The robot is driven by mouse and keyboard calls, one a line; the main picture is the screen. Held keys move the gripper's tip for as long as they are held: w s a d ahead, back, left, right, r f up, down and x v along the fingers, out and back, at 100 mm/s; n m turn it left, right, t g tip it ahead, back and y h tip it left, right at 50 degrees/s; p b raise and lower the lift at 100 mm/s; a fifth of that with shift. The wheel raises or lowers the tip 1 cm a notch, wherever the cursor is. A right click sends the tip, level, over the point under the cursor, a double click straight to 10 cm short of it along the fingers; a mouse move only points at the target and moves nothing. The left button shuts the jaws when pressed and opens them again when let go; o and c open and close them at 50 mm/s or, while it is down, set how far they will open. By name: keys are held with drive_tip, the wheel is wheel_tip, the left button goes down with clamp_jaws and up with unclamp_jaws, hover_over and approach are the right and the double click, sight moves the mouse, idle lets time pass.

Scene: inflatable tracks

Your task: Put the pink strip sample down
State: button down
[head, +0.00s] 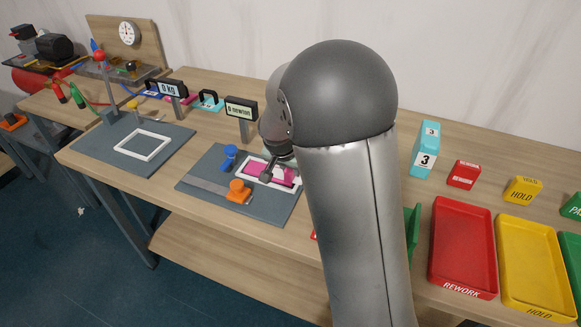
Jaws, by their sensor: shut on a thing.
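The pink strip sample (270,174) lies within or just above a white frame (243,182) on the dark grey plate (262,208) near the middle of the table. My gripper (271,174) is at the strip and shut on it. My arm hides the right part of the plate and part of the gripper, so I cannot tell whether the strip touches the plate.
An orange clamp (239,190) and a blue knob (229,157) stand on the same plate. A newton display (241,109) stands behind it. A second plate with an empty white frame (143,146) is at left. Red (463,240) and yellow (535,268) trays are at right.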

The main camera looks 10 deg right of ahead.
drive_tip(key=shift+f, duration=0.15)
drive_tip(key=c, duration=1.3)
unclamp_jaws()
drive_tip(key=shift+o, duration=0.2)
drive_tip(key=shift+r, duration=0.3)
drive_tip(key=v, duration=1.1)
drive_tip(key=s+f+n+g+y, duration=0.1)
drive_tip(key=s+f+n, duration=0.1)
drive_tip(key=s, duration=1.1)
drive_tip(key=s+d+f+n+g+y, duration=0.1)
drive_tip(key=s+n, duration=0.4)
drive_tip(key=s, duration=0.8)
drive_tip(key=shift+d+f+n+g+y+b, duration=0.3)
drive_tip(key=shift+f+g+y, duration=0.2)
drive_tip(key=shift+f+g, duration=0.35)
